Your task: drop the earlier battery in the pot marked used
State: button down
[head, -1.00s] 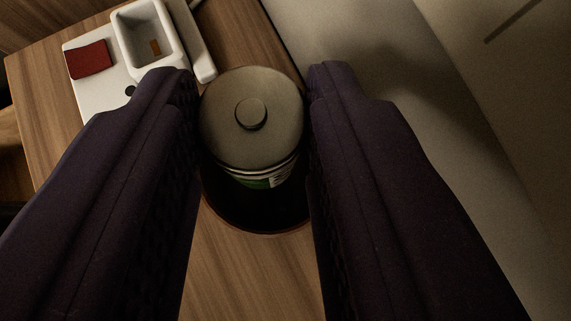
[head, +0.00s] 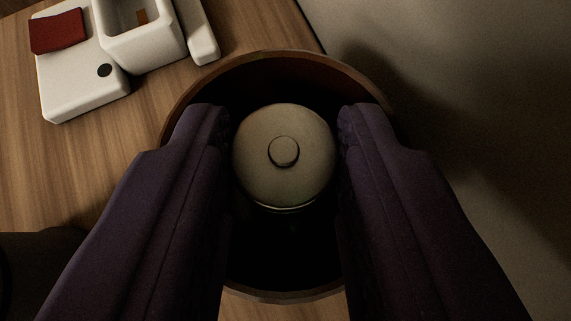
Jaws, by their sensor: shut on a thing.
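My gripper (head: 284,125) is seen from behind, its two dark purple fingers reaching into a round brown pot (head: 275,296). It is shut on a battery (head: 284,180), which shows its pale grey metal end with a round button toward me. The battery is upright inside the ring of the pot's rim. The pot's inside is dark, so its bottom and the battery's lower end are hidden. No marking on the pot is visible.
A white device (head: 82,97) with a red pad (head: 57,31), a black round spot and an open compartment (head: 140,45) stands at the upper left on the wooden table (head: 60,180). A pale wall or panel (head: 480,110) is at the right. A dark shape (head: 35,270) is at the lower left.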

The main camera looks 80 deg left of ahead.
jog(key=shift+f, duration=0.2)
jog(key=c, duration=1.1)
grip_release()
jog(key=shift+d+f, duration=0.1)
jog(key=shift+o, duration=0.2)
jog(key=shift+d+r+p, duration=0.2)
jog(key=shift+r+p, duration=0.05)
jog(key=shift+r, duration=0.3)
jog(key=shift+d+r+p, duration=0.2)
jog(key=shift+r, duration=0.35)
jog(key=p+v, duration=0.2)
jog(key=v, duration=0.8)
jog(key=shift+d+r, duration=0.2)
jog(key=shift+d, duration=0.05)
